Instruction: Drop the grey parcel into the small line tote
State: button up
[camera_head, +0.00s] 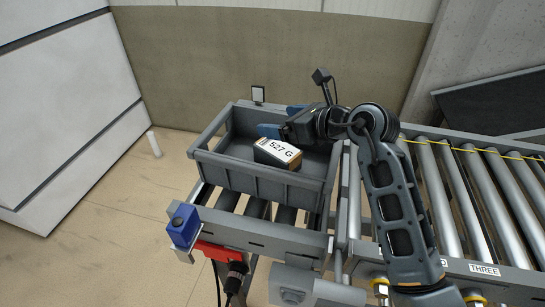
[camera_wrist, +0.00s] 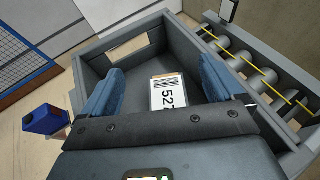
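The parcel (camera_head: 278,152) is a small dark box with an orange-brown edge and a white label reading "527 G". It is inside the grey open tote (camera_head: 250,186), near its front wall in the head view. I cannot tell whether it rests flat on the floor. In the wrist view the parcel (camera_wrist: 167,94) shows label up between my fingers, with a gap on each side. My gripper (camera_head: 282,120) is above the tote, its blue fingers spread and empty. In the wrist view the gripper (camera_wrist: 160,90) is over the tote floor (camera_wrist: 185,58).
The tote stands on a short roller section (camera_head: 255,235) with a blue sensor box (camera_head: 184,224) and red connector (camera_head: 218,254) at its front left. Roller conveyors (camera_head: 480,190) run to the right. A wall stands behind and floor lies open at left.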

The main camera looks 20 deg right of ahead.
jog(key=shift+o, duration=0.4)
jog(key=shift+f, duration=0.1)
jog(key=b+v, duration=0.1)
jog(key=v, duration=0.7)
jog(key=shift+w+a, duration=0.1)
jog(key=s+a+m+t+y, duration=0.2)
jog(key=s+a+m+y, duration=0.4)
jog(key=s+a, duration=0.6)
jog(key=s+m+t, duration=0.5)
jog(key=s+m, duration=0.5)
jog(key=s, duration=0.1)
jog(key=s+d+f+m+g+h, duration=0.1)
jog(key=s+d+f+m+h, duration=0.1)
jog(key=s+m+h, duration=0.2)
jog(key=s+d+f+m+g+h, duration=0.2)
jog(key=s+m, duration=0.6)
jog(key=m, duration=0.4)
jog(key=s+d+f+m+g+h, duration=0.1)
jog(key=s+d+f+m+h, duration=0.2)
jog(key=s+m+h, duration=0.3)
jog(key=s+d+m, duration=0.1)
jog(key=m, duration=0.2)
jog(key=shift+f, duration=0.25)
